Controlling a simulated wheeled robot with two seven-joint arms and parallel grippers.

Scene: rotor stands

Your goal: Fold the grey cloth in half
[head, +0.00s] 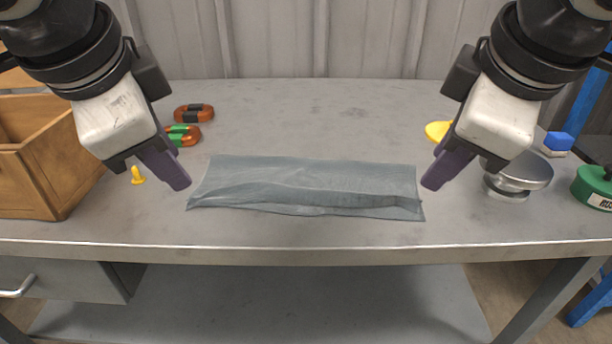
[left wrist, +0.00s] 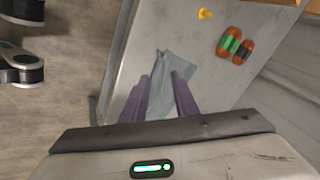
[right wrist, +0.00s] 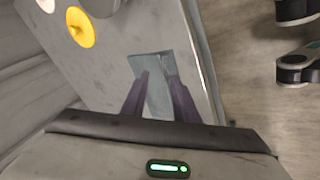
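The grey cloth (head: 305,183) lies on the bench as a long, wide strip with a wrinkled upper layer. A loose, slightly raised edge runs along its front part, and another layer shows below it at the front right. My left gripper (head: 180,184) is just off the cloth's left end, its fingers apart. In the left wrist view the cloth (left wrist: 172,72) shows beyond the spread fingers. My right gripper (head: 432,184) is just off the right end, also open. In the right wrist view the cloth (right wrist: 153,68) shows beyond its fingers. Neither gripper holds anything.
A wooden box (head: 40,150) stands at the left, with a yellow peg (head: 137,175) and two orange ring-like parts (head: 194,113) near it. At the right are a yellow disc (head: 437,131), a metal round stand (head: 518,175), a blue block (head: 558,141) and a green weight (head: 592,187). The bench behind the cloth is clear.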

